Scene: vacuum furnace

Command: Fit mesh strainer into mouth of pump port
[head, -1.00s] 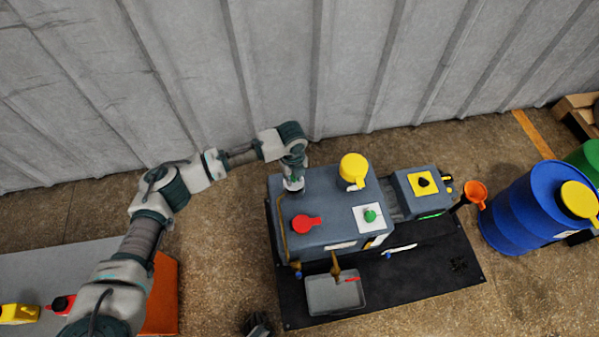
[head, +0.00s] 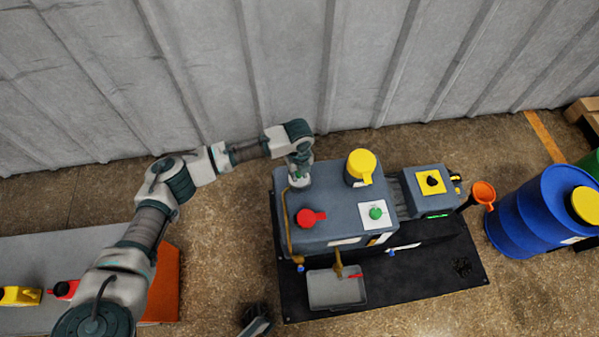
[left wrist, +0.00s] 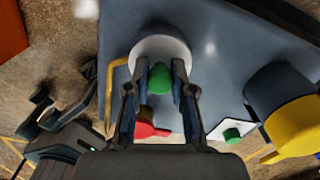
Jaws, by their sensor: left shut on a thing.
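My left gripper (head: 300,178) points down over the back left of the grey pump housing (head: 340,190). In the left wrist view its fingers (left wrist: 160,82) are shut on a green grip (left wrist: 160,78), which I take for the mesh strainer's handle. A white round rim (left wrist: 160,44) shows just beyond the fingertips; I cannot tell whether it belongs to the strainer or the port. The mesh and the port's mouth are hidden, so seating cannot be told. A dark part of what looks like my right gripper (head: 257,322) shows at the bottom edge; its jaws are unclear.
A grey tray (head: 335,290) stands in front on a black mat (head: 420,278). A blue drum (head: 540,210) and an orange funnel (head: 483,193) are at right.

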